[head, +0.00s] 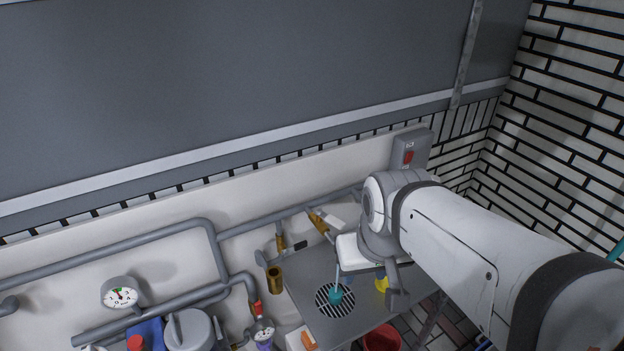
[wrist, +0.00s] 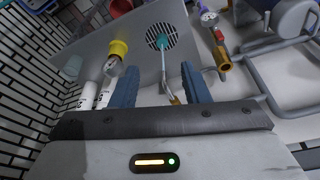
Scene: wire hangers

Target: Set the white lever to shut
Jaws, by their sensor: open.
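The white lever (head: 334,223) appears in the head view beside a brass valve (head: 318,221) on the grey pipe along the back wall, just left of my arm. My gripper shows in the wrist view (wrist: 160,90) with its two blue fingers apart and nothing clearly held between them. A small brass piece (wrist: 174,99) shows past the fingers, near the right one; I cannot tell whether it is the white lever's valve. The lever itself is not clear in the wrist view. In the head view my arm's wrist hides part of the area right of the lever.
A second valve with a dark handle (head: 299,246) sits left of the white lever. A gauge (head: 121,294), grey pipes, a red bucket (head: 381,339) and a switch box (head: 410,152) stand around.

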